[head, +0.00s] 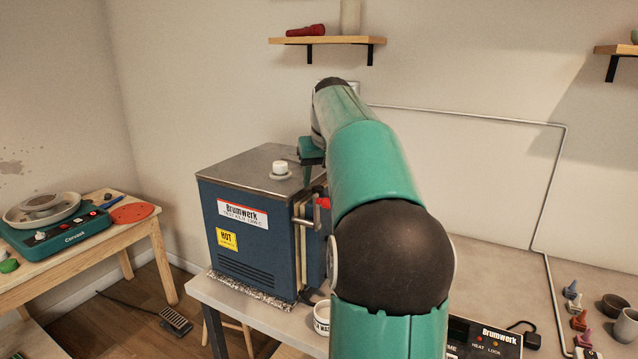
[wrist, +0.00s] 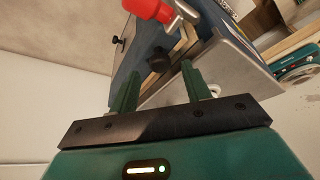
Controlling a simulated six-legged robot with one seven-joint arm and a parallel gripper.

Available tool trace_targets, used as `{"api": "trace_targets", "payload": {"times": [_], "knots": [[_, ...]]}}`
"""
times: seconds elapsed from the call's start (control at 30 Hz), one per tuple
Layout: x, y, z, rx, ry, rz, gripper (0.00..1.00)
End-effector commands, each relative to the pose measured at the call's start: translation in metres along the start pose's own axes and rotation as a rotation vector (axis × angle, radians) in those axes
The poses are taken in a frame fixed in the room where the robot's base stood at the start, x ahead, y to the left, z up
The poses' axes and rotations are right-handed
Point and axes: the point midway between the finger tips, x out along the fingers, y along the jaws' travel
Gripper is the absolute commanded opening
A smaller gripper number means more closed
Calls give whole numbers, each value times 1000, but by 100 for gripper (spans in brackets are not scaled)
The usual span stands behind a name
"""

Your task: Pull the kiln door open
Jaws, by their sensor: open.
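The blue kiln (head: 240,215) with a grey metal top stands on the bench, left of my arm in the head view. Its door (head: 314,245) is on the right side, partly hidden by my arm. A metal latch with a red grip (head: 323,203) is at the door edge; the red grip (wrist: 146,8) also shows at the top of the wrist view. A dark round knob (wrist: 158,60) lies beyond my fingers. My gripper (wrist: 156,82) is open, with nothing visible between its fingers. In the head view it is above the latch, beside the kiln top. I cannot tell whether the door is ajar.
A white knob (head: 280,169) stands on the kiln top. A control box (head: 484,340) and several small cones (head: 578,322) are at the right. A wooden table (head: 148,226) with a pottery wheel is at the left.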

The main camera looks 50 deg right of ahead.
Motion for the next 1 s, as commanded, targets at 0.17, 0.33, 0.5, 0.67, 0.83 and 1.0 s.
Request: {"api": "trace_targets", "payload": {"times": [0.17, 0.33, 0.5, 0.67, 0.83, 1.0], "knots": [[20, 0, -1, 1, -2, -1, 48], [24, 0, -1, 0, 0, 0, 48], [24, 0, -1, 0, 0, 0, 46], [24, 0, -1, 0, 0, 0, 14], [24, 0, -1, 0, 0, 0, 0], [24, 1, 0, 0, 0, 0, 0]]}}
